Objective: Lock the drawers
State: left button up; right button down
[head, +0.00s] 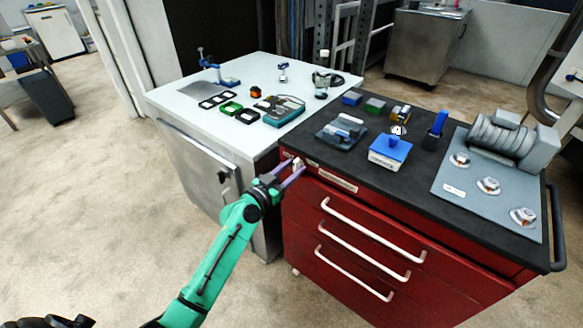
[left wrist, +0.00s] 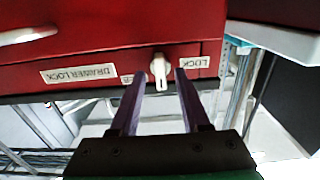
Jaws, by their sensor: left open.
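The red drawer cabinet (head: 330,241) has a black top and several white bar handles. Its lock knob (head: 297,163) is small and white, at the upper left corner of the front. In the left wrist view, which is upside down, the knob (left wrist: 160,71) points along the fingers between a "LOCK" label (left wrist: 195,62) and a partly hidden label. A "DRAWER LOCK" label (left wrist: 79,74) is beside them. The drawers look closed. My left gripper (head: 291,169) is open, one finger on each side of the knob, with visible gaps.
A white-topped cabinet (head: 166,93) with small parts on it stands close against the left side. On the black top are a blue box (head: 390,152), a tray of tools and a roller machine (head: 503,139). The floor in front is clear.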

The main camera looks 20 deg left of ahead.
pick_arm(q)
jog(key=shift+a, duration=0.1)
jog(key=shift+c, duration=0.6)
grip_shut()
